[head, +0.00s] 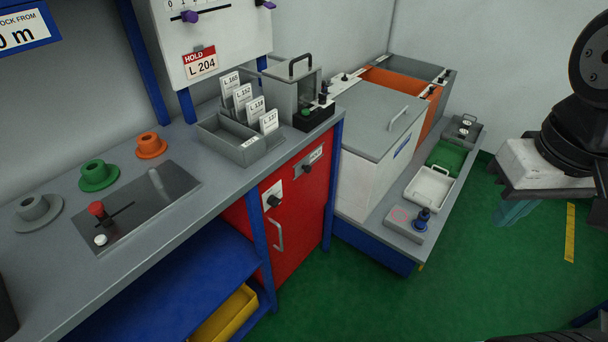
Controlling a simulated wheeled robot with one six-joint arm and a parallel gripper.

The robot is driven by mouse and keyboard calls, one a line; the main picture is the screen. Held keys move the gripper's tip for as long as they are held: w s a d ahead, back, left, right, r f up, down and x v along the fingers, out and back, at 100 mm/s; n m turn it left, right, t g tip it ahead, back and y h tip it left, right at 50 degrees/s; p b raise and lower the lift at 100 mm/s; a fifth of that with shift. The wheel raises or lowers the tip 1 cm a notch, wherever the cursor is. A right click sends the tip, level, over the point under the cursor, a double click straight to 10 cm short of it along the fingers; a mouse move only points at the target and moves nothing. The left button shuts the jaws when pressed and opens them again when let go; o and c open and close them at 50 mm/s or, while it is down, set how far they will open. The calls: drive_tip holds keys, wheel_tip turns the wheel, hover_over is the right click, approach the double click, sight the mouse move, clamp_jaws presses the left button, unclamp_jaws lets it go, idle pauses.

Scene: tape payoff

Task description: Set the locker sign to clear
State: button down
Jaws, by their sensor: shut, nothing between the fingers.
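The red locker (294,228) stands under the right end of the bench, with its door shut and a vertical handle (278,234) on it. A small pale sign plate (317,156) with a dark knob (307,168) is at the upper right of its front. The plate's lettering is small and seems to read HOLD. A second white plate with a dark knob (273,200) sits at the left, above the handle. My gripper is out of view; only dark parts of my arm show at the right edge.
The grey bench (150,240) carries flanged spools, a recessed slide panel and a card rack (240,140). A blue post (332,190) stands at the locker's right. A low platform with bins (385,125) lies beyond. Green floor (400,300) in front is clear.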

drive_tip(key=w+a+f+n+t+y, duration=0.1)
drive_tip(key=w+a+f+n+t, duration=0.4)
drive_tip(key=w, duration=0.7)
drive_tip(key=w+a+f+n+y, duration=0.1)
drive_tip(key=w+a+f+n, duration=0.2)
drive_tip(key=w+a+f, duration=0.65)
drive_tip(key=w+a+f+n+t+y, duration=0.2)
drive_tip(key=w+a+f+n+t, duration=0.5)
drive_tip(key=f, duration=0.5)
drive_tip(key=w+a+n, duration=0.1)
drive_tip(key=a+n, duration=0.1)
drive_tip(key=shift+a+f, duration=0.3)
drive_tip(key=shift+a, duration=0.05)
